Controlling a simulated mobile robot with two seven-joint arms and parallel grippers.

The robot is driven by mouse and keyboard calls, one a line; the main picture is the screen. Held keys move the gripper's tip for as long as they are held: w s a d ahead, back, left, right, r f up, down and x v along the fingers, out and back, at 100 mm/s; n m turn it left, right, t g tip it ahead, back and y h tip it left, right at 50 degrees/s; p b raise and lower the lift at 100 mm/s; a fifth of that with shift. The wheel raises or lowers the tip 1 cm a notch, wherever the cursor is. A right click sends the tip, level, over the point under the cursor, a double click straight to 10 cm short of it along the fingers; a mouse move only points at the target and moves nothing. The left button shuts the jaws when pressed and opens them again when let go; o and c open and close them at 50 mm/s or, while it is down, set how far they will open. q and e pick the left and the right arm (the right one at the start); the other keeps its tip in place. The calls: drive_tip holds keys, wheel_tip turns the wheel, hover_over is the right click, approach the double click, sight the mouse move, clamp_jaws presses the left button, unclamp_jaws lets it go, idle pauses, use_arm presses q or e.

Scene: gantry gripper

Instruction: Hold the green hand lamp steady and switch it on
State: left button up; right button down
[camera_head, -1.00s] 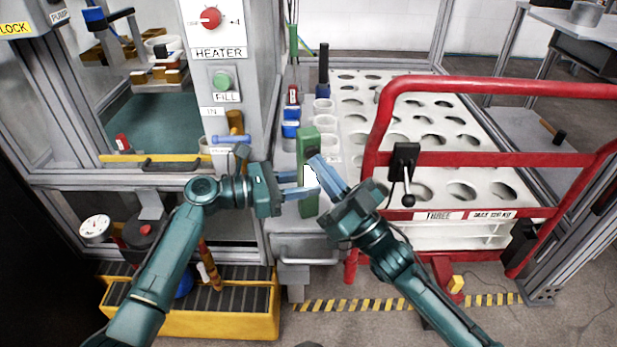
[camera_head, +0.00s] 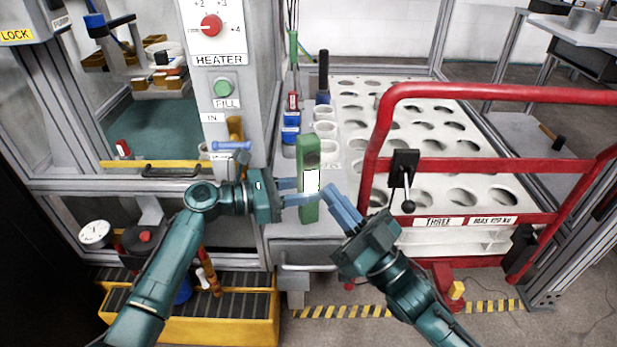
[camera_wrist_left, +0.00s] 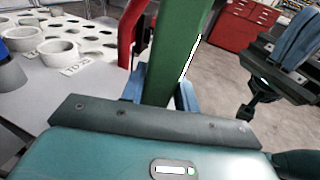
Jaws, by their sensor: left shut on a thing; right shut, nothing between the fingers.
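The green hand lamp (camera_head: 308,157) stands upright at the front end of the grey bench, with a bright white lit panel on its front. It also shows in the left wrist view (camera_wrist_left: 178,50), running up out of the picture. My left gripper (camera_head: 298,192) is shut on the lamp's lower body from the left. Its blue fingers show on both sides of the lamp in the left wrist view. My right gripper (camera_head: 335,198) is shut and empty, just right of the lamp and apart from it. My right gripper also shows at the right of the left wrist view (camera_wrist_left: 290,50).
A red-railed cart (camera_head: 470,158) with a black lever (camera_head: 405,180) stands close on the right. White cups (camera_head: 325,130) and a dark-handled tool (camera_head: 323,75) stand behind the lamp. The heater column (camera_head: 238,80) rises at left. A yellow step (camera_head: 230,315) lies below.

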use_arm(q)
drive_tip(key=o, duration=0.9)
drive_tip(key=shift+o, duration=0.2)
drive_tip(key=v, duration=1.2)
